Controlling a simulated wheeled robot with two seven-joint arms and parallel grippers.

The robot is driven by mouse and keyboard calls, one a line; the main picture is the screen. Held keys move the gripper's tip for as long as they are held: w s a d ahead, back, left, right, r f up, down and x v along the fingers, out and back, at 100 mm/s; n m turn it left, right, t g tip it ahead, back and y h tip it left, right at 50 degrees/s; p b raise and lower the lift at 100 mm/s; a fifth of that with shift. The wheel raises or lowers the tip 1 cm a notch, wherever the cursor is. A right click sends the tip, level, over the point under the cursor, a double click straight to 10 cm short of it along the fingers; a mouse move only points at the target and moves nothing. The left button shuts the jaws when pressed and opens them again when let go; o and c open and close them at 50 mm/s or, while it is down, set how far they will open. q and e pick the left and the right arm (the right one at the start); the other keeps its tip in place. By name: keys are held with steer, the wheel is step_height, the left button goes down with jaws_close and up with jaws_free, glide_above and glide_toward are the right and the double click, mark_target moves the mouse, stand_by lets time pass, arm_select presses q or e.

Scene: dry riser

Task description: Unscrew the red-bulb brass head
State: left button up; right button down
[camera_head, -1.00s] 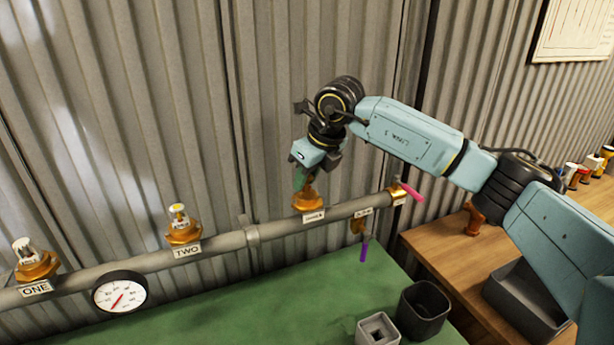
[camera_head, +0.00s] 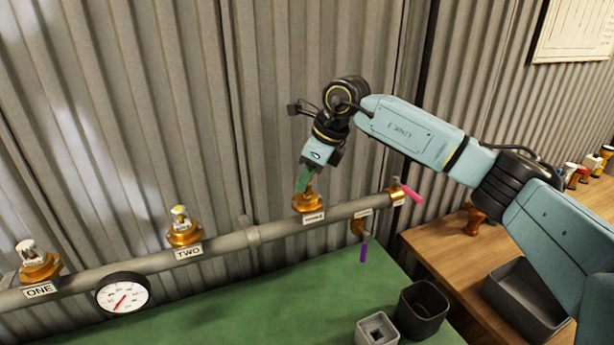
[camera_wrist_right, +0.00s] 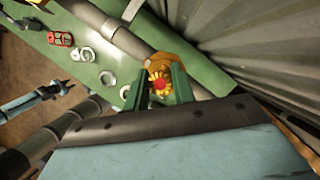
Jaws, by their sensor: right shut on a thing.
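The brass head with the red bulb (camera_wrist_right: 159,86) sits on the pipe and faces the camera in the right wrist view. In the head view its brass body (camera_head: 307,201) stands on the pipe's right part. My right gripper (camera_head: 304,184) reaches down onto it from above, its green fingers (camera_wrist_right: 155,90) on both sides of the bulb, shut on the head. The bulb is hidden in the head view. My left gripper is outside the head view; at the left of the right wrist view, a teal part with dark prongs (camera_wrist_right: 61,89) appears to be it, too small to judge.
Brass heads ONE (camera_head: 39,266) and TWO (camera_head: 184,233) stand left along the grey pipe (camera_head: 222,244), with a gauge (camera_head: 123,293) between them. Pink (camera_head: 411,194) and purple (camera_head: 363,252) handles are close right. A dark bin (camera_head: 423,311) and a grey socket block (camera_head: 377,329) stand below.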

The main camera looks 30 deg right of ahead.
steer(key=shift+r+p, duration=0.7)
steer(key=shift+r, duration=0.45)
steer(key=shift+r, duration=0.25)
step_height(320, 180, up, 5)
steer(key=p, duration=0.3)
steer(key=shift+f+p, duration=0.1)
steer(key=shift+p, duration=0.25)
steer(key=shift+f, duration=0.1)
